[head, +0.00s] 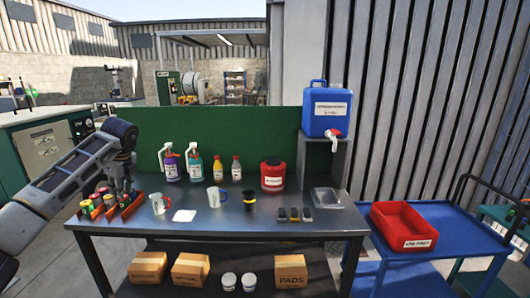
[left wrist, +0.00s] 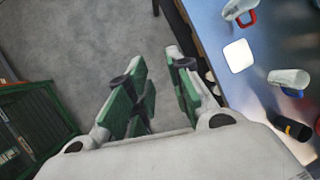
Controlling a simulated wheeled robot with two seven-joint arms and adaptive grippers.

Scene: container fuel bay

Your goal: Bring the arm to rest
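My left arm comes in from the left edge of the head view, bends, and points down at the left end of the workbench (head: 270,226). My left gripper (head: 127,187) shows small and dark there, overlapping an orange tray in the picture. In the left wrist view my left gripper (left wrist: 160,95) has two fingers apart with nothing between them. Grey floor and the bench's edge lie beyond them. My right arm and gripper are not in view.
Bottles and a red canister (head: 272,176) are behind. A blue cart (head: 437,229) holds a red bin (head: 404,227).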

